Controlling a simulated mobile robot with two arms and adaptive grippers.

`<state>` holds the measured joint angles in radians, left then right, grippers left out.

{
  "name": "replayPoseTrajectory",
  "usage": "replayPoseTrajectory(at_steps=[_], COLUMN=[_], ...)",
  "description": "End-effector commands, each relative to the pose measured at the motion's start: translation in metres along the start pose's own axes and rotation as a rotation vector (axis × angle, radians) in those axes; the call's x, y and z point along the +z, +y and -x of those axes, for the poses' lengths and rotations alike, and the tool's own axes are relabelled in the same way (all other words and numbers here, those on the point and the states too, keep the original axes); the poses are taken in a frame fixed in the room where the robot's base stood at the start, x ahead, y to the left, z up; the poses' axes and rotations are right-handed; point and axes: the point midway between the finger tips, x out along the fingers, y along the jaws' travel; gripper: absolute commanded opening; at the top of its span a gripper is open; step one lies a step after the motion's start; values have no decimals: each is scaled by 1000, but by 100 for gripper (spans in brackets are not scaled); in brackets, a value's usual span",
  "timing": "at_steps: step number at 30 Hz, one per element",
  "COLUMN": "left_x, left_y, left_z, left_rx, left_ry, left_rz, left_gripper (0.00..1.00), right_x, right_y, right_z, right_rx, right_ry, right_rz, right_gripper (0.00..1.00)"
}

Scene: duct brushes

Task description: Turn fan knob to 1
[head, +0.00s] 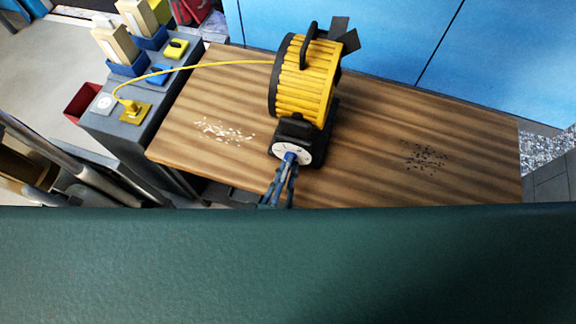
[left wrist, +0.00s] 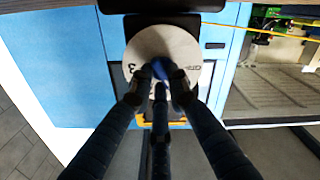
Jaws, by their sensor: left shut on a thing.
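A yellow and black fan (head: 302,82) stands on the wooden table, with a black base. On the front of the base is a white round dial (head: 304,152) with a blue knob (head: 289,157) at its middle. In the left wrist view the dial (left wrist: 150,45) fills the upper middle, and a "3" shows at its left side. My left gripper (head: 285,172) is at the knob, its fingers closed around the blue knob (left wrist: 160,68). The fingers hide part of the dial, and I cannot tell which number the knob points to. My right gripper is not in view.
The wooden table (head: 380,110) carries white bits at left and dark bits at right. A yellow cord runs from the fan to a plug (head: 132,110) on a grey side unit (head: 150,88) with brushes and blue holders. A dark green surface covers the bottom of the head view.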

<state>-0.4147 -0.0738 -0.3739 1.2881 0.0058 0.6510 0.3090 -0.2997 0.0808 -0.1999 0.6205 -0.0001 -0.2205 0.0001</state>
Motion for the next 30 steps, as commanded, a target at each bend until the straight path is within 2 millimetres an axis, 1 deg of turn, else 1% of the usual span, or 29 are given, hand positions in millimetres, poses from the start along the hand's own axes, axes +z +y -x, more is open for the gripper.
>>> replayPoseTrajectory(at_steps=[11,12,14,15,24,26,30], left_x=[2,2,2,2,1,2,2], left_y=[-1,-1,-1,-1,0,-1,-1], left_z=[1,1,1,1,2,7,28], left_rx=[-2,-2,-1,-1,-1,-1,-1], left_ry=[-6,-6,-5,-5,-3,-4,-5], left_rz=[-2,-2,-2,-2,-2,-2,-2], left_gripper=[0,22,34,35,35,35,35], right_x=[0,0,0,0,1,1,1], right_y=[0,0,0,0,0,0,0], right_z=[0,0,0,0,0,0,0], right_rx=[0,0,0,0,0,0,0], right_ry=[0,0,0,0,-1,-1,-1], right_rz=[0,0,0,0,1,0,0], right_gripper=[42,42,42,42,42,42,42])
